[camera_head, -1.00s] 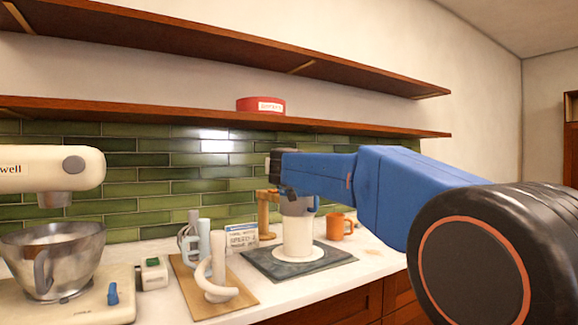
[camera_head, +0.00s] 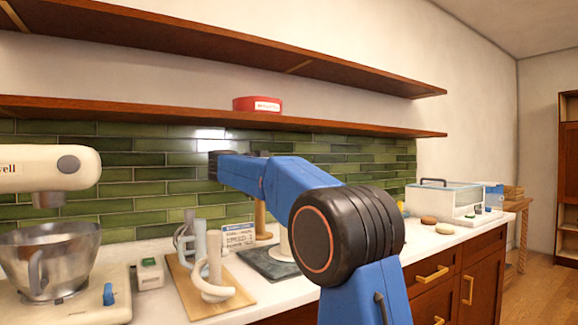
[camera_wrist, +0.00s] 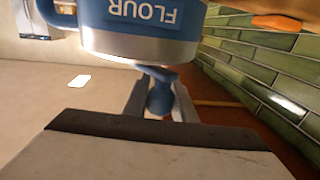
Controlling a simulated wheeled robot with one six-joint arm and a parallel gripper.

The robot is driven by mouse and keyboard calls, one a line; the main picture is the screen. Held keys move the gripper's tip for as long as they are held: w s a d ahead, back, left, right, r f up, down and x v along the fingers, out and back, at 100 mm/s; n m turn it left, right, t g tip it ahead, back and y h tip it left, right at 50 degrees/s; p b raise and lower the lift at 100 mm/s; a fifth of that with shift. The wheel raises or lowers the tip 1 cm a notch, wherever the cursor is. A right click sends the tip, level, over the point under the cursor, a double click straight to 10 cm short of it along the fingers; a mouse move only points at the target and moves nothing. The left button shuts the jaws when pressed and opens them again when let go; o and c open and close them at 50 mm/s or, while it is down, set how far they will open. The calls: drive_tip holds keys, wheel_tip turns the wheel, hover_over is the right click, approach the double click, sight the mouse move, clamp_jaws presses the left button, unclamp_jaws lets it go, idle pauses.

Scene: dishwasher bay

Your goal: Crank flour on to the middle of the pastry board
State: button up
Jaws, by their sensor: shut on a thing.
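In the wrist view, a blue flour canister (camera_wrist: 140,22) with a metal rim fills the top, its FLOUR label upside down. My gripper (camera_wrist: 160,103) is shut on a small blue knob (camera_wrist: 161,90) at the canister's metal end. In the head view, my arm hides the canister and my fingers. The dark pastry board (camera_head: 262,264) lies on the counter, partly behind my arm. A white cylinder (camera_head: 284,243) stands at the board, mostly covered by my arm. I cannot see whether flour lies on the board.
A wooden board with a pale curved rack (camera_head: 215,278) lies left of the pastry board. A mixer with a steel bowl (camera_head: 48,258) stands further left. A small sign (camera_head: 238,235) stands behind.

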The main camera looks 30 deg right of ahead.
drive_tip(key=m+g, duration=0.1)
drive_tip(key=g, duration=0.1)
drive_tip(key=d+m+g, duration=0.1)
drive_tip(key=m+g, duration=0.1)
drive_tip(key=g, duration=0.1)
drive_tip(key=shift+f+m+g, duration=0.1)
drive_tip(key=shift+m+g, duration=0.2)
drive_tip(key=shift+c, duration=0.2)
drive_tip(key=shift+s+d+m+g+y, duration=0.15)
drive_tip(key=shift+m+g+y, duration=0.2)
drive_tip(key=shift+m+g, duration=0.6)
drive_tip(key=shift+s+d+m+g+y, duration=0.15)
drive_tip(key=shift+m+g+y, duration=0.3)
drive_tip(key=shift+g, duration=0.9)
drive_tip(key=o, duration=1.1)
drive_tip(key=shift+c, duration=0.2)
